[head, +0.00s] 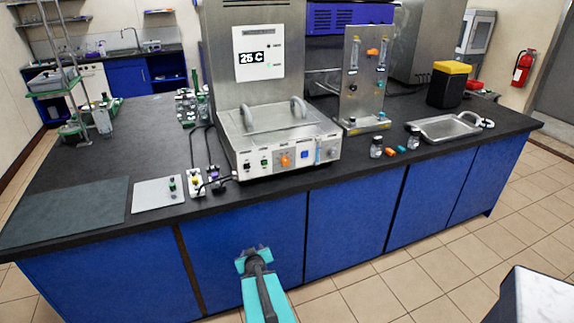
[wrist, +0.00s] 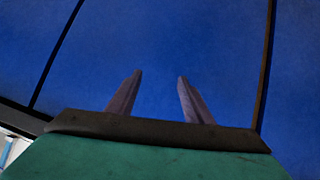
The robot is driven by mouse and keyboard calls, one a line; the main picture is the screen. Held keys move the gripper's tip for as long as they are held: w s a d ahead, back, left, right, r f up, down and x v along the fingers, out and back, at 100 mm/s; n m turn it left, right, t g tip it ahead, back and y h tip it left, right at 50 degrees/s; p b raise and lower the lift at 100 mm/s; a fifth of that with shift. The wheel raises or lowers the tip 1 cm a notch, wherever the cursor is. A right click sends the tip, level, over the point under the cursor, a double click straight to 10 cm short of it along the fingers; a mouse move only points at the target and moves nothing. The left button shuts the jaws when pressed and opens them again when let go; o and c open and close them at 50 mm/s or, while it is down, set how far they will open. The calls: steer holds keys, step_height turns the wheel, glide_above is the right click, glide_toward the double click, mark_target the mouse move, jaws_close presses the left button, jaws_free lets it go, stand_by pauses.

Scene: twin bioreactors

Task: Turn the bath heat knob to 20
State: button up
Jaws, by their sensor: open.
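The water bath (head: 275,138) is a white and steel box with two lid handles on the black bench. Its front panel carries an orange knob (head: 285,161), which looks like the heat knob; its setting is too small to read. A display (head: 260,57) above the bath reads 25 C. My gripper (head: 252,254) is low in front of the blue cabinet doors, below the bench edge and apart from the bath. In the wrist view my gripper (wrist: 160,76) has its two fingers spread with nothing between them, facing a blue door.
Left of the bath are small switch boxes with cables (head: 198,183), a pale plate (head: 158,193) and a dark mat (head: 65,213). To its right stand a flow-meter panel (head: 362,85), small bottles (head: 376,147) and a metal tray (head: 445,128).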

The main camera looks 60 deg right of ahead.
steer(key=s+d+r+t+h+p, duration=0.1)
steer(key=s+d+r+t, duration=0.1)
steer(key=d+r, duration=0.4)
steer(key=s+d+r+t+h+p, duration=0.1)
steer(key=s+d+r+p, duration=0.1)
steer(key=d+r, duration=0.5)
steer(key=n+t+p, duration=0.2)
steer(key=t+p, duration=0.1)
steer(key=t, duration=0.1)
glide_toward(286, 163)
steer(key=v, duration=0.5)
steer(key=shift+a+h, duration=0.3)
steer(key=shift+f, duration=0.1)
steer(key=shift+p+x, duration=1.1)
steer(key=shift+x, duration=5.8)
